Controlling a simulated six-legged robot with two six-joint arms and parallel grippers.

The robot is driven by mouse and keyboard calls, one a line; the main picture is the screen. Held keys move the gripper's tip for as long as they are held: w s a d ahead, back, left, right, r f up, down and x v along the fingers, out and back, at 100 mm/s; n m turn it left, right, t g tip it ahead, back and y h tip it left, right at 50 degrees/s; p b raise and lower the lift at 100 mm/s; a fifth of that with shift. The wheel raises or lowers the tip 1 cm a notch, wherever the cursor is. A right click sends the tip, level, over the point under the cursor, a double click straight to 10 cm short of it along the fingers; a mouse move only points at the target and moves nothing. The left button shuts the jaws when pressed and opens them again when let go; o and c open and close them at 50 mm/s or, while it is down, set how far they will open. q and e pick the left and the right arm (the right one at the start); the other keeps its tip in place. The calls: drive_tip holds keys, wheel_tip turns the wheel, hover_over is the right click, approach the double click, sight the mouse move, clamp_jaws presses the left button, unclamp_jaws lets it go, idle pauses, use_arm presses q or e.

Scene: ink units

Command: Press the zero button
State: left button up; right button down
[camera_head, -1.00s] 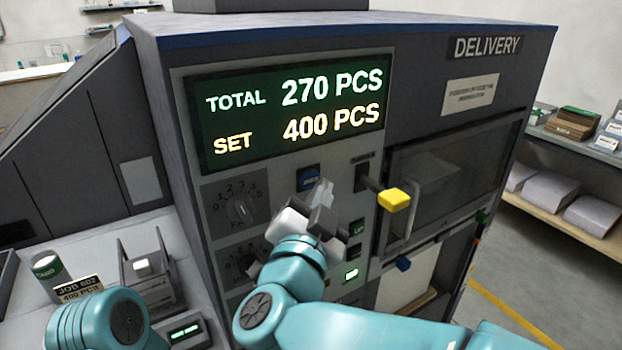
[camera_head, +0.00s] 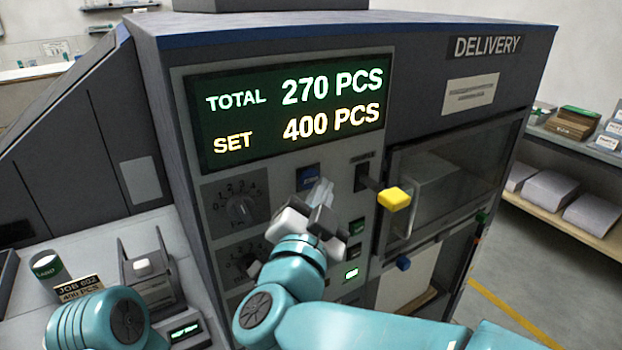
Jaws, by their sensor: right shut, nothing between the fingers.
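A blue button (camera_head: 308,175) sits on the grey control panel (camera_head: 285,173) below the display (camera_head: 290,115); its label is too small to read, so I cannot tell for sure that it is the zero button. The display reads TOTAL 270 PCS and SET 400 PCS. My right gripper (camera_head: 321,192) is shut and empty. Its fingertips point up just below the blue button and overlap its lower edge in the picture; I cannot tell whether they touch it. My left gripper is out of view; only a teal part of my left arm shows at the lower left.
A yellow-tipped lever (camera_head: 394,199) sticks out right of the button. Dials (camera_head: 241,207) are on the left, and small green buttons (camera_head: 352,274) are below right, partly behind my right gripper. A delivery door (camera_head: 440,185) is farther right.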

drive_tip(key=shift+w+a, duration=0.1)
idle(0.7)
drive_tip(key=shift+w+a, duration=0.2)
drive_tip(key=shift+w, duration=0.05)
drive_tip(key=shift+w+a, duration=0.25)
drive_tip(key=shift+w, duration=0.1)
idle(1.0)
drive_tip(key=shift+s+d+b, duration=0.35)
drive_tip(key=shift+s+d, duration=0.2)
drive_tip(key=shift+s, duration=0.15)
drive_tip(key=s+d+b, duration=0.1)
drive_tip(key=s, duration=0.1)
drive_tip(key=s+d+b, duration=0.1)
drive_tip(key=s+d, duration=0.1)
idle(0.5)
